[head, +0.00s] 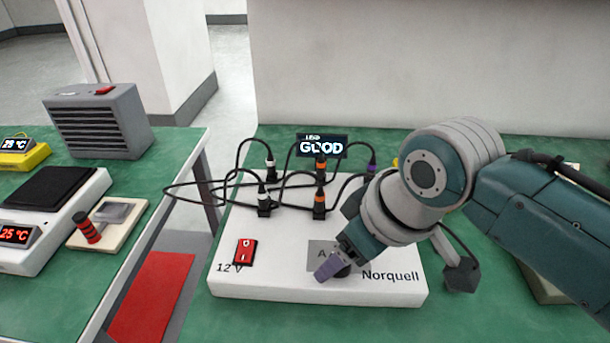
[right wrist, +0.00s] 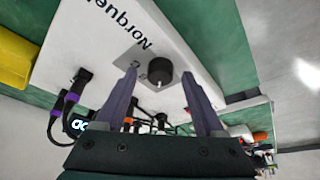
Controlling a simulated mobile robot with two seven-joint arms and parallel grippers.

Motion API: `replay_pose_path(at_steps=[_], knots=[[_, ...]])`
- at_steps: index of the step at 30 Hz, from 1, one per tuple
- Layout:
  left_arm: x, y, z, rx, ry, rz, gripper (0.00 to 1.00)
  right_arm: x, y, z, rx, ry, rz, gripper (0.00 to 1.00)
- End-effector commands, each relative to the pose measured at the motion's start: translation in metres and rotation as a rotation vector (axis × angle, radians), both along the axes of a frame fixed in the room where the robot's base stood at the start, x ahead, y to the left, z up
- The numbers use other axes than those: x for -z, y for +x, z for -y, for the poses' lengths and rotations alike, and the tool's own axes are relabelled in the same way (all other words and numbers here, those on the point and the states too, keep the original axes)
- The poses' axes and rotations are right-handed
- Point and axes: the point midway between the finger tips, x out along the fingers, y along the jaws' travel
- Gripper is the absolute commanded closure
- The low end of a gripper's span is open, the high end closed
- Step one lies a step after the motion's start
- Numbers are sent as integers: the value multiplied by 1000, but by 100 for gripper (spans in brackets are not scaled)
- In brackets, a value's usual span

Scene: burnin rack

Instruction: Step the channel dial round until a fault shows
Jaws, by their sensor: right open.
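The white Norquell unit (head: 290,283) stands on the green bench, with a grey dial plate marked "A" (head: 319,250) on its top. In the right wrist view the black round channel dial (right wrist: 160,71) lies ahead, between the fingers and apart from both. My right gripper (head: 330,268) is low over the dial plate; it is open and empty in the right wrist view (right wrist: 160,92). In the head view it hides most of the dial. The small display (head: 321,146) behind the unit reads "GOOD". My left gripper is not in view.
A red rocker switch (head: 245,252) sits on the unit's front left. Black cables (head: 232,181) with white, orange and purple collars loop behind it. On the left bench are a grey heater-like box (head: 98,122) and a hot plate (head: 47,190). A red mat (head: 152,297) lies between the benches.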

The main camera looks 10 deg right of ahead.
Motion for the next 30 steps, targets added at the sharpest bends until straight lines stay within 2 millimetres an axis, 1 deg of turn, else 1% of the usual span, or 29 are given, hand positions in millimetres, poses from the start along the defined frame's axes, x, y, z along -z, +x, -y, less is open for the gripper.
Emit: replay_pose_path(at_steps=[7, 8, 26, 27, 30], knots=[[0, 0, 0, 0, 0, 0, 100, 1, 0, 0, 0, 0, 0, 29], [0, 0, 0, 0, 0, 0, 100, 1, 0, 0, 0, 0, 0, 30], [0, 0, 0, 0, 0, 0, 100, 1, 0, 0, 1, 1, -1, 98], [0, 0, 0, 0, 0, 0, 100, 1, 0, 0, 1, 1, -1, 100], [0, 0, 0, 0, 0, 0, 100, 1, 0, 0, 1, 1, -1, 100]])
